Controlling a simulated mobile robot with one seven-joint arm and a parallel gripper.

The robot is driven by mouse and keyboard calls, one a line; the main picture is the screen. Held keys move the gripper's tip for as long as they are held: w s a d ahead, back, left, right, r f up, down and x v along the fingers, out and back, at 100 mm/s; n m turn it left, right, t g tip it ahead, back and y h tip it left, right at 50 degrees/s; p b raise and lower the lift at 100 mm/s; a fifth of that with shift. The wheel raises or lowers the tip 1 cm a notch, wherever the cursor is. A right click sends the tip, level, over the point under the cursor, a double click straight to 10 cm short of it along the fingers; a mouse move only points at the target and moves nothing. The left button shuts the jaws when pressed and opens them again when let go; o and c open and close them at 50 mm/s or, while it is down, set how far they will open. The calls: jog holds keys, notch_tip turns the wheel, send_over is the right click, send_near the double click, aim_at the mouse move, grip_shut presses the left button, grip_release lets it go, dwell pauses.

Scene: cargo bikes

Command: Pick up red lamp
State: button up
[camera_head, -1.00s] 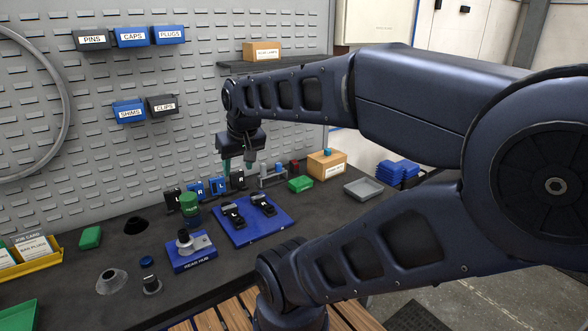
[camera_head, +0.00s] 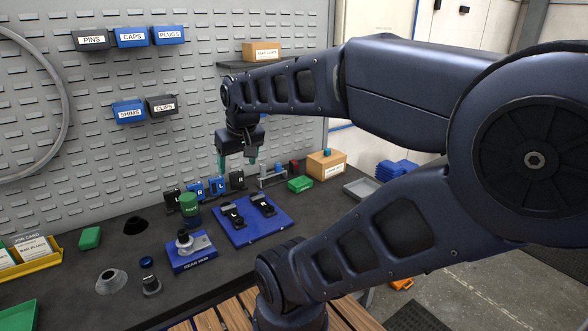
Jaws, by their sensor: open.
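A small dark red piece (camera_head: 294,167), which looks like the red lamp, stands toward the back of the dark bench, just left of a cardboard box. It is small in view and its details cannot be made out. My gripper (camera_head: 238,164) points down with its two greenish fingertips apart, open and empty. It hangs above the back of the bench, to the left of the red piece and apart from it.
Black and blue blocks (camera_head: 196,190), a grey rack (camera_head: 272,176) and a green block (camera_head: 300,184) stand near my gripper. A blue board (camera_head: 236,237) with two black parts, a green cylinder (camera_head: 189,203) and the cardboard box (camera_head: 326,163) are nearby. The pegboard (camera_head: 60,130) rises behind.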

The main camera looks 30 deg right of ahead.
jog(key=w+d+r+n+g+h, duration=0.1)
jog(key=w+d+n, duration=0.1)
jog(key=w+d, duration=0.35)
jog(key=w+d+r+n, duration=0.1)
jog(key=w+d+n, duration=0.1)
jog(key=w, duration=0.7)
jog(key=n+g+h, duration=0.3)
jog(key=n+g, duration=0.1)
jog(key=n, duration=0.8)
send_over(294, 161)
jog(key=a, duration=0.4)
notch_tip(294, 161, down, 26)
jog(key=x, duration=0.4)
jog(key=shift+s+d+f, duration=0.15)
jog(key=shift+d+f, duration=0.1)
jog(key=shift+d+x, duration=0.15)
jog(key=shift+x, duration=1.25)
jog(key=shift+d+x, duration=0.15)
jog(key=shift+x, duration=1.2)
jog(key=shift+r, duration=0.15)
jog(key=c, duration=1.1)
